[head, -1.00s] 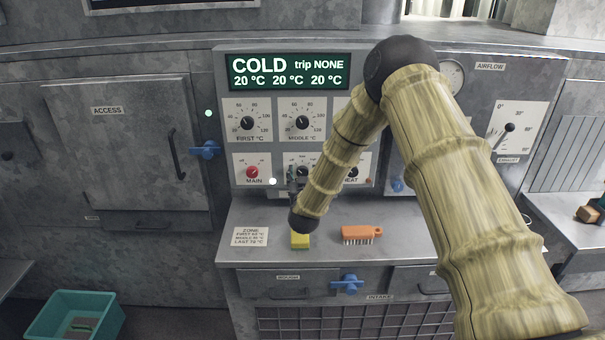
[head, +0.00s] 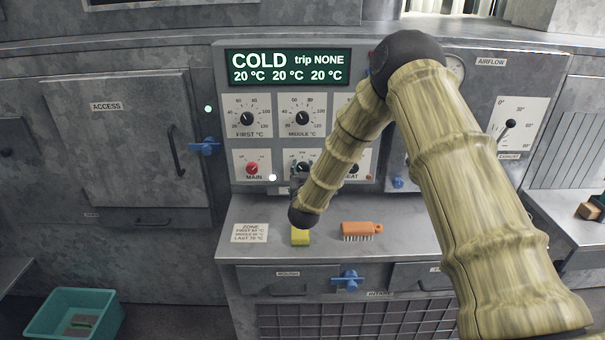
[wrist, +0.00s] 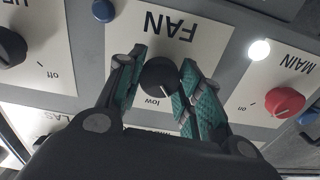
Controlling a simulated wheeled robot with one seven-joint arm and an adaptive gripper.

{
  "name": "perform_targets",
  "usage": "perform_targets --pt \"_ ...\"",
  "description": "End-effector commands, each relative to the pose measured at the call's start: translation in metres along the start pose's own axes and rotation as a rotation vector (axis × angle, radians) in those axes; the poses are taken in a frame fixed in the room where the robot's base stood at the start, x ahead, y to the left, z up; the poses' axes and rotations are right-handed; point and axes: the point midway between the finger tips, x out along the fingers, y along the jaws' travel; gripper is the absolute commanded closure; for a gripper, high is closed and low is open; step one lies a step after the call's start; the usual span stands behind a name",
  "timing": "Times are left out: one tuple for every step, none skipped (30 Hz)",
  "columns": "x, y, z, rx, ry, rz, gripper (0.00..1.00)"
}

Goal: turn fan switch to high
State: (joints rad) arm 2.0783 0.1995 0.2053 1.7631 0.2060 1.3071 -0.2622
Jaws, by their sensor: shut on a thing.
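The fan switch (wrist: 160,78) is a round black knob with a light pointer line, on a white plate labelled FAN that appears upside down in the wrist view. The word "low" shows beside the knob, near its pointer; the high mark is hidden. My gripper (wrist: 161,88) is shut on the knob, with one teal-padded finger on each side. In the head view, the fan switch (head: 303,167) shows between the MAIN and HEAT controls, partly covered by my gripper (head: 299,178).
The red MAIN knob (head: 252,169) is left of the fan switch. A display (head: 288,68) above reads COLD, trip NONE. A yellow block (head: 300,237) and an orange brush (head: 361,230) lie on the ledge below. A teal bin (head: 45,318) stands at lower left.

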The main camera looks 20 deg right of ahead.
Motion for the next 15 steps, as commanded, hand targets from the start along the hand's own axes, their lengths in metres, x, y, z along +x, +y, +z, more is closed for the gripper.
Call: perform_targets --pt "0.0005 0.0005 0.0026 0.028 0.002 0.001 0.88" --pt "0.0005 0.0006 0.0031 0.047 0.003 0.001 0.88" --pt "0.0005 0.001 0.0037 0.075 0.002 0.001 0.88" --pt "0.0005 0.0014 0.0042 0.097 0.002 0.002 0.88" --pt "0.0005 0.0015 0.0045 0.121 0.002 0.002 0.88" --pt "0.0005 0.0013 0.0046 0.154 0.003 0.001 0.88" --pt "0.0005 0.0011 0.0046 0.181 0.003 0.001 0.88" --pt "0.0005 0.0012 0.0047 0.209 0.003 0.001 0.88" --pt "0.0006 0.0015 0.0051 0.246 0.003 0.001 0.88" --pt "0.0006 0.0016 0.0053 0.275 0.003 0.001 0.88" --pt "0.0007 0.0015 0.0054 0.303 0.003 0.001 0.88" --pt "0.0007 0.0014 0.0051 0.341 0.003 0.001 0.88" --pt "0.0008 0.0015 0.0049 0.371 0.003 0.001 0.88" --pt "0.0008 0.0016 0.0048 0.399 0.003 0.001 0.88" --pt "0.0007 0.0015 0.0051 0.437 0.003 0.001 0.88"
